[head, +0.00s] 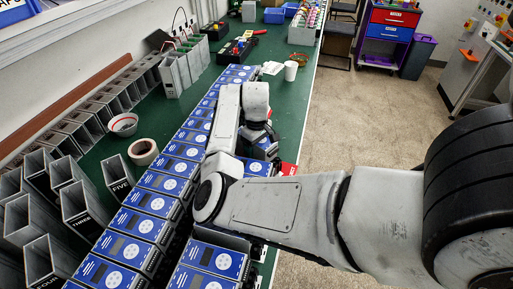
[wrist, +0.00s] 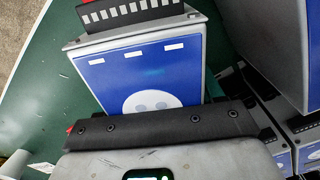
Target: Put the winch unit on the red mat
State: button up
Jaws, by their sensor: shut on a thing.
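My gripper (head: 262,133) is partly hidden behind my arm in the head view. In the wrist view its dark jaw (wrist: 160,125) lies across a grey unit with a blue front (wrist: 145,75), and it is shut on that unit. No readable name shows, so I cannot confirm that it is the winch unit. The red mat (head: 288,168) shows as a small red patch at the bench's right edge, mostly hidden by my arm and a blue-fronted unit. Small red bits also show beside the held unit in the wrist view. I cannot tell whether the held unit touches the mat.
Rows of similar blue-fronted units (head: 150,203) line the green bench (head: 292,110). Empty grey housings (head: 45,262) stand at left, near a tape roll (head: 143,152) and a small bowl (head: 124,124). A white cup (head: 291,71) stands beyond my gripper. Another unit stands close at right in the wrist view.

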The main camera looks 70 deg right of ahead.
jog(key=o, duration=1.5)
notch_tip(320, 180, up, 12)
jog(key=shift+r+b, duration=0.1)
jog(key=shift+b, duration=0.7)
